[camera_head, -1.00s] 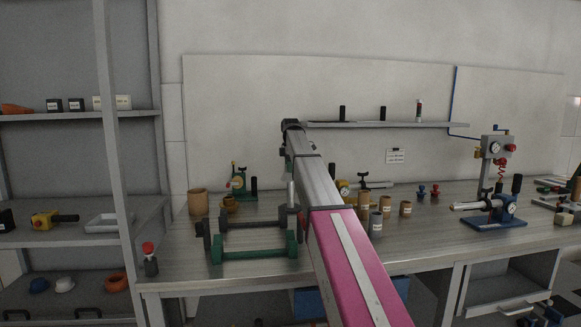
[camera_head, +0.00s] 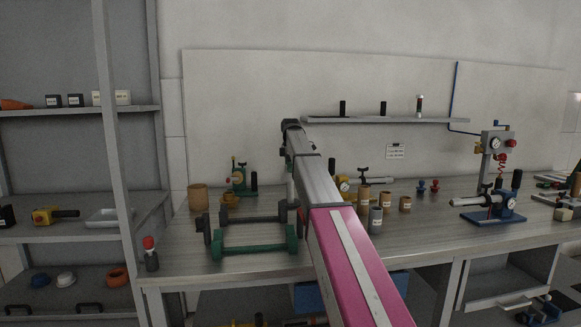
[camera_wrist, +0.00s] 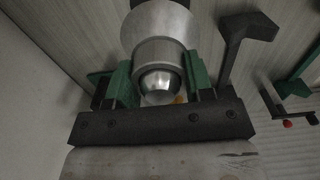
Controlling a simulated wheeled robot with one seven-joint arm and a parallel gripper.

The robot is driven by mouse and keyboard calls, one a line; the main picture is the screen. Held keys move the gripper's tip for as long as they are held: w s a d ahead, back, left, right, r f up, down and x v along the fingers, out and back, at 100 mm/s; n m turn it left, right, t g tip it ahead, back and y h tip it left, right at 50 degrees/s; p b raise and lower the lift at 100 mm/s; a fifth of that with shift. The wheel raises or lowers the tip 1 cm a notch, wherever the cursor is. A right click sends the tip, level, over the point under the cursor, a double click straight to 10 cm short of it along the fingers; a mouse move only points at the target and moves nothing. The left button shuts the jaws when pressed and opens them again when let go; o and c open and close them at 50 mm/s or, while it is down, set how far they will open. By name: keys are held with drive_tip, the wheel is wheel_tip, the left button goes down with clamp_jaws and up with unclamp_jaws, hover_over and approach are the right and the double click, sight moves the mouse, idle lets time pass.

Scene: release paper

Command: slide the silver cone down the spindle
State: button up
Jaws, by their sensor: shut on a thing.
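The silver cone (camera_wrist: 160,28) shows at the top of the wrist view, with a wide flared part and a narrower silver collar below it. A rounded shiny end (camera_wrist: 160,82) sits inside the collar. I cannot tell whether it belongs to the spindle. My gripper (camera_wrist: 158,72) is shut on the silver cone, with one green finger on each side of the collar. I cannot make out the spindle clearly in either view.
Several brown and grey cups stand right of my arm. A blue-based press (camera_head: 493,215) stands further right. A tan cup (camera_head: 198,196) stands left.

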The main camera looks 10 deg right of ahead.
drive_tip(key=shift+f, duration=1.1)
drive_tip(key=o, duration=1.1)
drive_tip(key=shift+c, duration=0.2)
wheel_tip(320, 180, up, 10)
drive_tip(key=shift+f, duration=0.1)
drive_tip(key=shift+r, duration=0.55)
